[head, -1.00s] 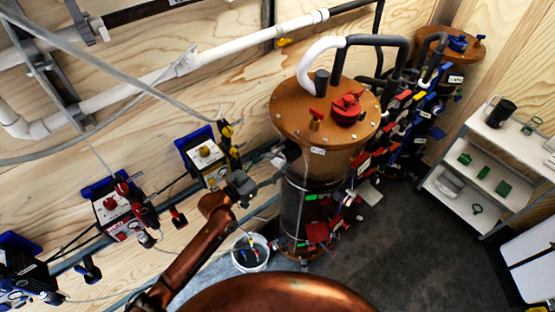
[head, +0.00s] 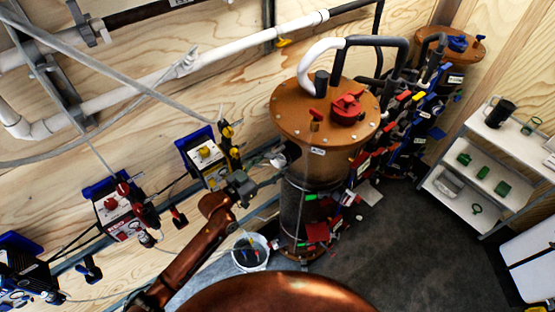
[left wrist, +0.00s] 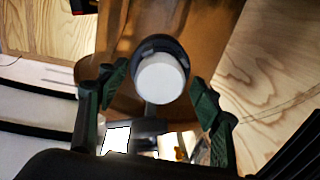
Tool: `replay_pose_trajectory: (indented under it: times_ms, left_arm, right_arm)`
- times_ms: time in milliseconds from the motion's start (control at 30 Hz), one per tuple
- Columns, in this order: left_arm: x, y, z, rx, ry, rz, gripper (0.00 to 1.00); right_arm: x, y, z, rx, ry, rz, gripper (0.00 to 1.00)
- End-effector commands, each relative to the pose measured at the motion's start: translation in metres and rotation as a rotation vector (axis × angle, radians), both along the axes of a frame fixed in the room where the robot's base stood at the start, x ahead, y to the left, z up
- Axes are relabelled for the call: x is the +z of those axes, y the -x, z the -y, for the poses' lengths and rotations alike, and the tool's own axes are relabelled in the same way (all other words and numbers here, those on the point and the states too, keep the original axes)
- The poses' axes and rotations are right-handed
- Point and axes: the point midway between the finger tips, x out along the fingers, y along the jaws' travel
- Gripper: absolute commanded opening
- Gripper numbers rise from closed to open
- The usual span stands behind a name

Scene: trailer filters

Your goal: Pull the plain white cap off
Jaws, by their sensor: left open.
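The plain white cap (left wrist: 161,79) is a round white disc in the left wrist view, set in a dark ring on the side of the brown tank (left wrist: 185,35). My left gripper (left wrist: 157,82) is open, with one green-padded finger on each side of the cap. Gaps show between the fingers and the cap, so neither finger appears to touch it. In the head view my left arm reaches up to the left side of the near tank (head: 325,160); the fingertips there are small and hard to make out. My right gripper is not in view.
A white bucket (head: 251,252) stands on the floor below my left wrist. Pump boxes (head: 207,160) line the wooden wall at left. Several coloured valves (head: 400,120) crowd the tank's right side. A white shelf (head: 490,170) stands at right, with open dark floor before it.

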Motion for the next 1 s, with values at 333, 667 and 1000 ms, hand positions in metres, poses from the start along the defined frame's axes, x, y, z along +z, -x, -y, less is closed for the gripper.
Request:
replay_pose_trajectory:
  times_ms: [333,667,1000]
  left_arm:
    - [-0.0004,0.0001,0.0001,0.0,0.0,0.0,0.45]
    - [-0.0003,0.0,0.0001,0.0,0.0,0.0,0.22]
    - [0.0,0.0,0.0001,0.0,0.001,0.001,0.02]
  right_arm:
    - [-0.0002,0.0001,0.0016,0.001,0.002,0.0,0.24]
    - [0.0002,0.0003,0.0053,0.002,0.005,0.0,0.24]
    - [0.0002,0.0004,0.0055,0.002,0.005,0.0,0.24]
